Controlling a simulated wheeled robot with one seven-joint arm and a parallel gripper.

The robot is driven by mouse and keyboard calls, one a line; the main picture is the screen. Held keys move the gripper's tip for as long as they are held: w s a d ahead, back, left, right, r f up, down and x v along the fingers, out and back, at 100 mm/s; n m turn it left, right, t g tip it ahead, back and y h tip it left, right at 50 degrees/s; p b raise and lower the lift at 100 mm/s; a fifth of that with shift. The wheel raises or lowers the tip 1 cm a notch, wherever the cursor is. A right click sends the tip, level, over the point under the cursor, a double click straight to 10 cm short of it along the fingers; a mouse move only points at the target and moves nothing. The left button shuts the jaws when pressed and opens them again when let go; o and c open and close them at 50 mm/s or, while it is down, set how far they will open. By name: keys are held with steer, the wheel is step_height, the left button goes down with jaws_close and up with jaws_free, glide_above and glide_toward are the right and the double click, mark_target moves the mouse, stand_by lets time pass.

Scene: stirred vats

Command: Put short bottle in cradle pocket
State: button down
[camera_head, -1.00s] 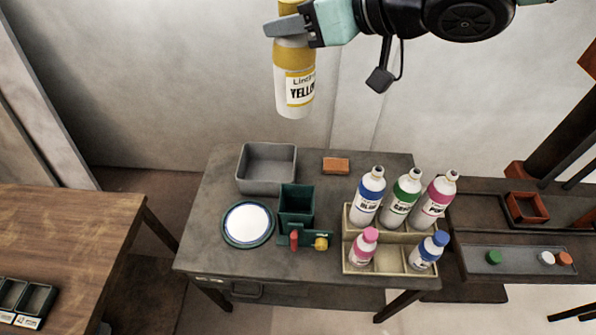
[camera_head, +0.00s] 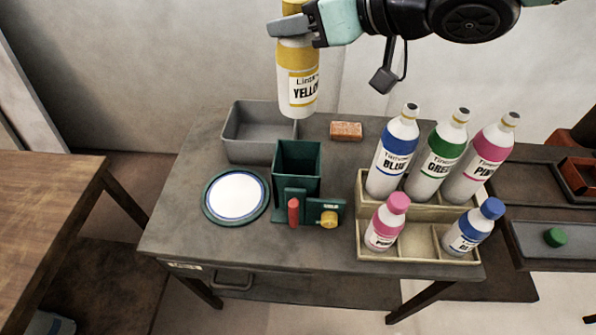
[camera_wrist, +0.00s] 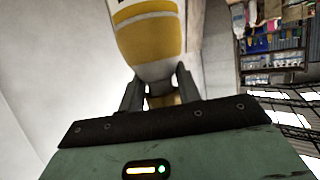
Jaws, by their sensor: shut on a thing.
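My gripper (camera_head: 292,28) is shut on a white bottle with yellow bands and a "YELLOW" label (camera_head: 299,88), held upright high above the table. In the wrist view the same bottle (camera_wrist: 150,38) sits between my two fingers (camera_wrist: 160,88). A beige rack (camera_head: 420,254) stands on the table's right side. Its back row holds taller blue (camera_head: 391,160), green (camera_head: 437,168) and pink (camera_head: 481,165) bottles. Its front row holds short pink (camera_head: 386,228) and blue (camera_head: 468,230) bottles, with an empty pocket (camera_head: 426,238) between them.
A green square box (camera_head: 297,165) with red and yellow knobs stands mid-table. Left of it is a round white plate with a green rim (camera_head: 236,195). A grey bin (camera_head: 245,145) and an orange block (camera_head: 346,131) lie behind. A side bench (camera_head: 540,235) adjoins at right.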

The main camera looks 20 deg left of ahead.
mark_target(297, 65)
step_height(297, 65, down, 7)
steer(key=b, duration=0.5)
steer(key=shift+r, duration=0.2)
step_height(297, 65, down, 18)
steer(key=b, duration=0.4)
steer(key=shift+f, duration=0.1)
steer(key=c, duration=1)
jaws_free()
steer(key=shift+o, duration=0.2)
steer(key=v, duration=1.2)
